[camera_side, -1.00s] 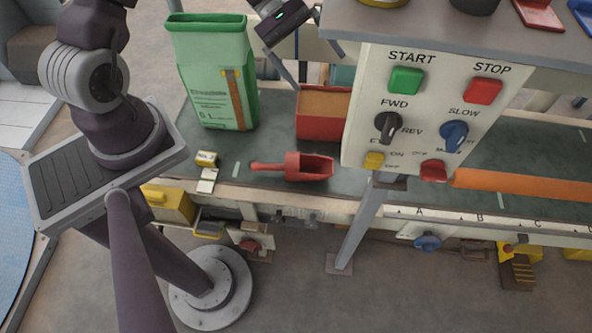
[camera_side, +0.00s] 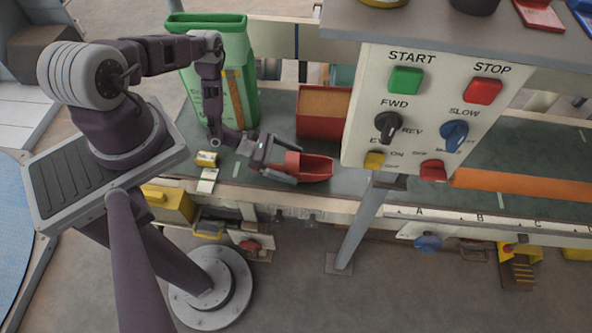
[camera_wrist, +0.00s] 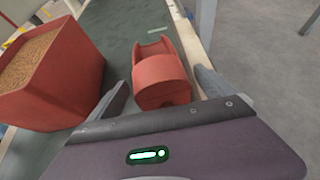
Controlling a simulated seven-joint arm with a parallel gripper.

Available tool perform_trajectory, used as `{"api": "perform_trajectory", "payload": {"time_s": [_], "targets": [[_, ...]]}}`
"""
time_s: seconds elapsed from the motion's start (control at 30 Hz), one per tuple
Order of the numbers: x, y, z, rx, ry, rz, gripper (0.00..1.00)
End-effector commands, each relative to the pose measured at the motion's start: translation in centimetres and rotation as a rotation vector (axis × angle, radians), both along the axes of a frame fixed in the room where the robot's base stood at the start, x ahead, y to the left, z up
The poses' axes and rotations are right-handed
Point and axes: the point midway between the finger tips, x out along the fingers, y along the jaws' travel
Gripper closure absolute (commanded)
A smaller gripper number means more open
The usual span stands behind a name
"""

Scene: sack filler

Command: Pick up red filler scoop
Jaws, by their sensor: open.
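The red filler scoop (camera_side: 312,168) lies on the dark green bench top near its front edge, its open end pointing right in the side view. In the wrist view the scoop (camera_wrist: 160,77) lies ahead, between the fingers. My gripper (camera_side: 284,173) is low over the scoop's handle end, its fingers open; the handle is hidden behind it in the side view. In the wrist view my gripper (camera_wrist: 165,95) has one finger on each side of the scoop, with gaps showing, and most of the handle is hidden below the gripper body.
A red bin (camera_side: 322,127) of brown grain stands behind the scoop and close left in the wrist view (camera_wrist: 50,75). A green sack (camera_side: 238,85) stands behind my arm. The control panel (camera_side: 432,110) overhangs the bench at right. Small yellow-and-white blocks (camera_side: 207,172) lie left.

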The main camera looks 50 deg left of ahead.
Motion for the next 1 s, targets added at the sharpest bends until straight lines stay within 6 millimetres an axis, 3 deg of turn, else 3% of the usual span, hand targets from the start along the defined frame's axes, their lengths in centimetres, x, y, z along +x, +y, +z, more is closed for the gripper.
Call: {"api": "perform_trajectory", "payload": {"time_s": [0.23, 0.6, 0.87, 1.0], "targets": [[0.3, -0.2, -0.2, -0.001, 0.001, 0.0, 0.06], [0.2, -0.2, -0.1, 0.0, 0.0, -0.001, 0.79], [0.3, -0.2, 0.1, -0.001, 0.001, 0.0, 0.79], [0.4, -0.2, 2.2, -0.001, 0.0, 0.0, 0.79]]}}
